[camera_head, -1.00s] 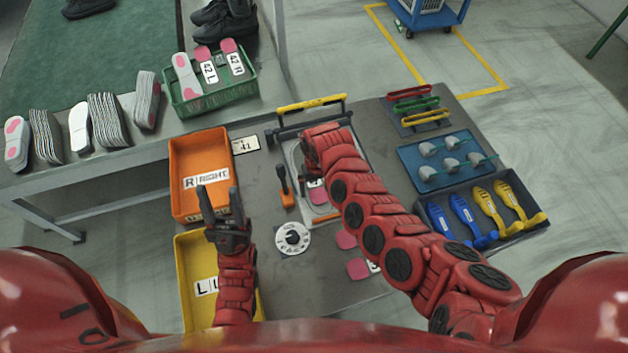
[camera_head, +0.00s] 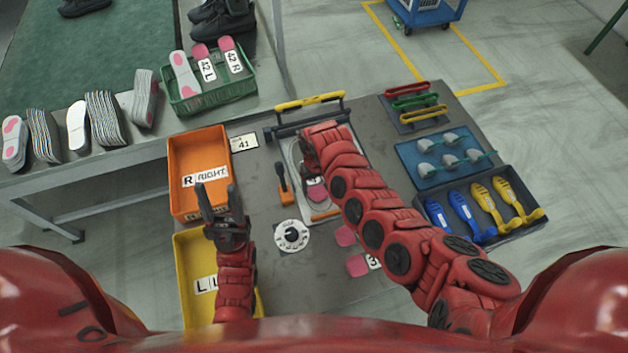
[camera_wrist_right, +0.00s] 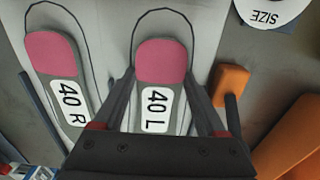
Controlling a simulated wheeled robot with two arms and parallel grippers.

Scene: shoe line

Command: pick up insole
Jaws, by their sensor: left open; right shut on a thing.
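In the right wrist view, a grey insole with a pink end and a white "40 L" label (camera_wrist_right: 162,62) lies between the fingers of my right gripper (camera_wrist_right: 160,82), which is shut on it. A matching "40 R" insole (camera_wrist_right: 52,55) lies beside it, free of the fingers. Both are over a light board with dark outlines (camera_wrist_right: 105,30). In the head view, my right arm hides the gripper and most of the board; one pink insole end (camera_head: 317,192) shows beside the arm. My left gripper (camera_head: 217,200) is open and empty above the orange and yellow bins.
The orange right bin (camera_head: 192,150) and yellow left bin (camera_head: 185,265) stand at left. More pink-ended insoles (camera_head: 357,265) lie near the front. A tray of shoe trees (camera_head: 470,240) is at right.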

